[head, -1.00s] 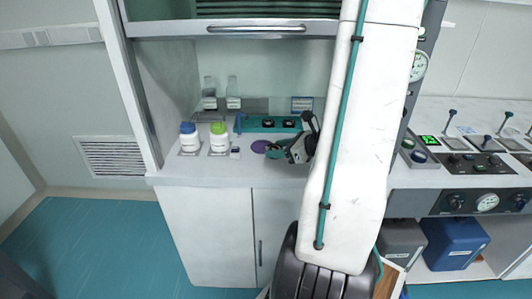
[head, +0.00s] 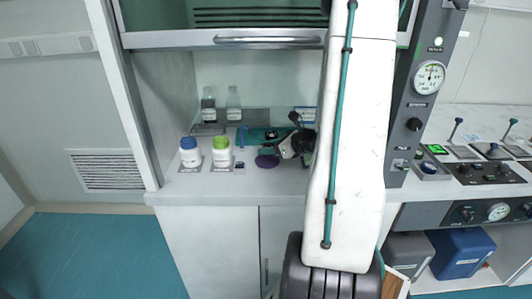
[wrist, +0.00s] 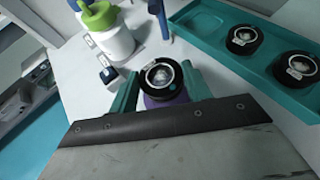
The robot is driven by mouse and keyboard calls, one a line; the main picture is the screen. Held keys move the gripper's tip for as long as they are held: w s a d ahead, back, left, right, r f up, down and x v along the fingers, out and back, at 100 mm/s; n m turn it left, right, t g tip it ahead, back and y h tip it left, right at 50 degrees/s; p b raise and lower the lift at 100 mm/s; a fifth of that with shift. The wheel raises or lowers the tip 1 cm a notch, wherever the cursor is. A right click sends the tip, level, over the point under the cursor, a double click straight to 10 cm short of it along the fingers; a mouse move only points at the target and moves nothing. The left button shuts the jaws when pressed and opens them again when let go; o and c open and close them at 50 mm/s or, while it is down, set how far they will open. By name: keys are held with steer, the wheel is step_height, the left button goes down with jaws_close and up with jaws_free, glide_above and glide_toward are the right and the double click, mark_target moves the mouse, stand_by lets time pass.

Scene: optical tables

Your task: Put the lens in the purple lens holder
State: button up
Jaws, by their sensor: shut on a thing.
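The lens (wrist: 162,76), a clear disc in a black ring, is between the two teal fingers of my gripper (wrist: 160,78) in the wrist view. My gripper is shut on it. The purple lens holder (wrist: 168,101) shows just below the lens in that view, mostly hidden by the lens and fingers. In the head view the purple holder (head: 267,161) lies on the counter as a flat round shape, and my gripper (head: 284,150) is right beside it, up and to the right. The head view is too small to show the lens or any gap to the holder.
A teal tray (wrist: 212,48) with two more black-ringed lenses (wrist: 243,39) lies at the right. A green-capped white bottle (head: 222,153), a blue-capped one (head: 190,153) and a small dark-topped vial (wrist: 108,75) stand to the left. A raised sash (head: 260,39) hangs above.

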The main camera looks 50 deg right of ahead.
steer(key=shift+w+d+f, duration=0.1)
steer(key=shift+d+f, duration=0.05)
steer(key=shift+f, duration=1.6)
steer(key=shift+f, duration=0.1)
steer(key=o, duration=1.1)
